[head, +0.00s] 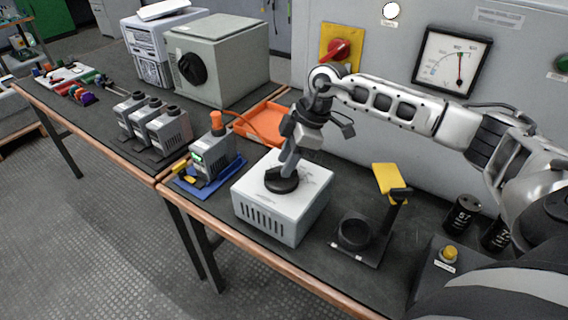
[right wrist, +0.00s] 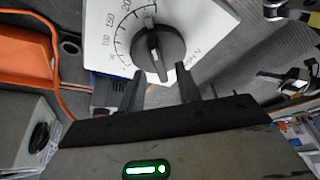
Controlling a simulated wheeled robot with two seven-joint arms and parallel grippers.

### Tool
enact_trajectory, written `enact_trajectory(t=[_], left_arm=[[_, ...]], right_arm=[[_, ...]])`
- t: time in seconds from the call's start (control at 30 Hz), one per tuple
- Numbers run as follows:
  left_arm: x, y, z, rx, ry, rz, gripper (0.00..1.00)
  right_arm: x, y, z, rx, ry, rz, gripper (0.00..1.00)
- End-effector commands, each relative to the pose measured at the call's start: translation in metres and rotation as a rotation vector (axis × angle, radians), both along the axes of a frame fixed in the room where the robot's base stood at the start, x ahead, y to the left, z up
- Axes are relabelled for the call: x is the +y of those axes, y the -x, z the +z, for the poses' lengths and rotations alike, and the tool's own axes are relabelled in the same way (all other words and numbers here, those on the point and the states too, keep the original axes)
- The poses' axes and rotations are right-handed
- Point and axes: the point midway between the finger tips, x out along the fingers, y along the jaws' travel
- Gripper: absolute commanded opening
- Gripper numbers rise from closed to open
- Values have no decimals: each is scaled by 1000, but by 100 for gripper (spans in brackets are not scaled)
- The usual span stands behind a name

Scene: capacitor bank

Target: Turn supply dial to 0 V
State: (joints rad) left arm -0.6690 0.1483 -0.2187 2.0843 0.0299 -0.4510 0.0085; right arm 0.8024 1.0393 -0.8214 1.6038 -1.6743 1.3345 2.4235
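The supply is a white box (head: 289,219) with side vents on the bench, and its black dial (head: 283,181) is on top. In the right wrist view the dial (right wrist: 158,52) has a raised ridge with a white mark at its upper end, pointing up a little right of the printed 200. The 100 and 150 marks are further left. My right gripper (head: 288,168) is above the dial from behind. In the right wrist view its two fingers (right wrist: 160,76) are apart at the dial's lower edge; contact is unclear. My left gripper is not seen.
A wall meter (head: 452,60) has its needle right of middle. A red switch (head: 339,49) is on a yellow plate. An orange tray (head: 262,123) lies behind the supply.

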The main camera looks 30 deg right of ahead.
Motion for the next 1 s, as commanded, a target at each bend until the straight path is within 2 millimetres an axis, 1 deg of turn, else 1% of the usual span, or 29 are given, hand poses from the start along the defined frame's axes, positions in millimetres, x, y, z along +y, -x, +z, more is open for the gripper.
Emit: enact_trajectory(t=[0.1, 0.2, 0.5, 0.53, 0.57, 0.6, 0.63, 1.0], left_arm=[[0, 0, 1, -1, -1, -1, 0], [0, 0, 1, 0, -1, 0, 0], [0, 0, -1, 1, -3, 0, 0], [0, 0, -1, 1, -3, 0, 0], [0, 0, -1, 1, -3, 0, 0], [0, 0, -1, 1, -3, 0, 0], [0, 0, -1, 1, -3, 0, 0], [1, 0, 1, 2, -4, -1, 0]], right_arm=[[5, -2, -12, 0, -1, 1, 34], [6, -3, -17, 0, 0, 1, 34], [7, -4, -19, 0, 0, 1, 34], [7, -4, -19, 0, 0, 1, 28], [7, -4, -19, 0, 0, 1, 20], [7, -4, -19, 0, 0, 1, 9], [7, -4, -19, 0, 0, 1, 0], [7, -4, -18, -1, -1, 27, 0]])
